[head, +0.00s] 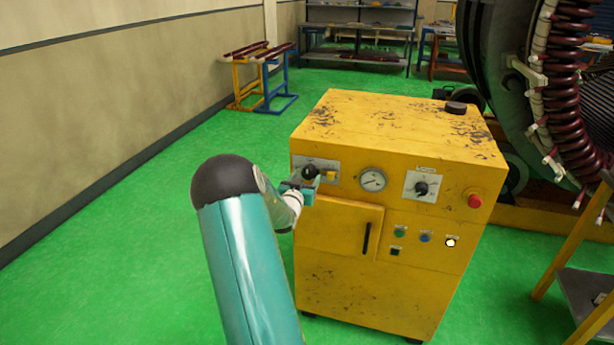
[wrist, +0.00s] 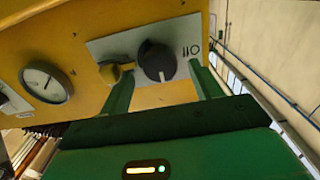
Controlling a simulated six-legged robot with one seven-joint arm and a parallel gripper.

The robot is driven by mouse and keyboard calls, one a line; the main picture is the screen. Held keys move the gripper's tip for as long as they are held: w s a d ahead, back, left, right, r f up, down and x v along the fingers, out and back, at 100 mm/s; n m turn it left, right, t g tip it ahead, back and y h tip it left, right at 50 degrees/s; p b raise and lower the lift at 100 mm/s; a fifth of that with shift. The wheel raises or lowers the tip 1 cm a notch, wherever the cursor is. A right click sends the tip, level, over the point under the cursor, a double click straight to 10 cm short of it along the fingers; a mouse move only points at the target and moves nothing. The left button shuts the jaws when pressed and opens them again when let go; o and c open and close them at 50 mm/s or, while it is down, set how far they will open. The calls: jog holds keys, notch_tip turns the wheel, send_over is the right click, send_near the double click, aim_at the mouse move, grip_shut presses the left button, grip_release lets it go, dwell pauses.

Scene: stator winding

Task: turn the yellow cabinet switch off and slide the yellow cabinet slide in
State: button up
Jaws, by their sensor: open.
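The yellow cabinet (head: 340,270) stands in front of me, with a pale plate at its upper left. A black round switch knob (wrist: 157,60) with a white mark sits on that plate; it also shows in the head view (head: 310,172). The yellow slide piece (wrist: 115,73) is beside the knob, partly hidden by a finger in the wrist view; it also shows in the head view (head: 331,175). My gripper (wrist: 163,84) is open, its fingers on either side of the knob. I cannot tell whether they touch it. My gripper (head: 299,190) is at the plate in the head view.
A gauge (head: 373,180), another black knob (head: 421,188), a red button (head: 474,201) and small buttons are on the same front. A door with a black handle (head: 366,238) is below. A large stator (head: 550,90) stands at right. Green floor is clear at left.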

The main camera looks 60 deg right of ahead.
aim_at(310, 174)
jog(key=shift+w+d, duration=0.15)
jog(key=shift+d, duration=0.55)
jog(key=shift+w+d, duration=0.1)
jog(key=shift+d, duration=0.6)
jog(key=c, duration=1)
jog(key=shift+o, duration=0.2)
